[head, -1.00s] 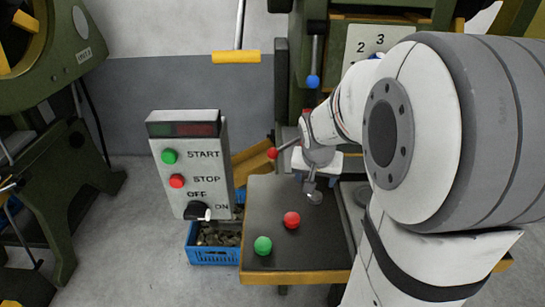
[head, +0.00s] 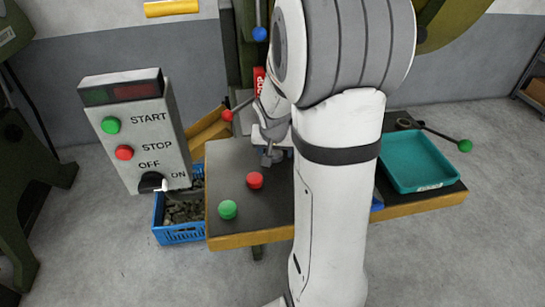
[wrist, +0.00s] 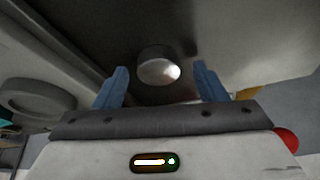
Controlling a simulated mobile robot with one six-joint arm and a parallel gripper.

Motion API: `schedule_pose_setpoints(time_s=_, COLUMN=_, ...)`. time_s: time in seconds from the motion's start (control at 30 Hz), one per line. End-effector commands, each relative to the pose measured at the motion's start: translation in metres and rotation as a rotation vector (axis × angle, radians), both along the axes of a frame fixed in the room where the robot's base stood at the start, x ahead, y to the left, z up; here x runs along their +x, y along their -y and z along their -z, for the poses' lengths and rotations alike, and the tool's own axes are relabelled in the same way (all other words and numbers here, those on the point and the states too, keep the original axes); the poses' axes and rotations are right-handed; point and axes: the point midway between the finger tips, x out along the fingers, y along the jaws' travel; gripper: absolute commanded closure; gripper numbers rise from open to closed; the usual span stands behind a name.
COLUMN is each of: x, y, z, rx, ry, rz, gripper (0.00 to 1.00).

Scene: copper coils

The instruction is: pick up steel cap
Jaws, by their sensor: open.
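The steel cap (wrist: 158,68) is a short, shiny round cylinder in the wrist view. It shows between and beyond the two blue fingers of my gripper (wrist: 161,78). The fingers are spread apart, with a visible gap on each side of the cap, and hold nothing. In the head view my arm covers much of the work area. A small grey shape (head: 271,157) shows below my wrist there, and I cannot tell whether it is the cap or part of the machine.
The dark table (head: 230,180) carries a red button (head: 255,180) and a green button (head: 227,209). A teal tray (head: 415,163) lies on the right. A control box (head: 139,137) stands at left, above a blue crate (head: 178,235). A red-knobbed lever (head: 227,115) is beside my wrist.

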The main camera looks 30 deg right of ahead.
Motion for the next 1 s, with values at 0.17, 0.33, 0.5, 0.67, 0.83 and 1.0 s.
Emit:
schedule_pose_setpoints(time_s=0.17, x=0.000, y=0.000, z=-0.001, rx=0.000, ry=0.000, rz=0.000, gripper=0.43)
schedule_pose_setpoints(time_s=0.33, x=0.000, y=0.000, z=-0.001, rx=0.000, ry=0.000, rz=0.000, gripper=0.57)
schedule_pose_setpoints(time_s=0.5, x=0.000, y=-0.001, z=-0.001, rx=0.000, ry=0.000, rz=-0.001, gripper=0.71)
schedule_pose_setpoints(time_s=0.67, x=0.000, y=-0.001, z=-0.001, rx=0.000, ry=0.000, rz=-0.001, gripper=0.83)
schedule_pose_setpoints(time_s=0.83, x=0.000, y=-0.001, z=-0.001, rx=0.000, ry=0.000, rz=-0.001, gripper=0.83)
schedule_pose_setpoints(time_s=1.0, x=0.000, y=0.000, z=-0.016, rx=-0.001, ry=0.002, rz=0.001, gripper=0.83)
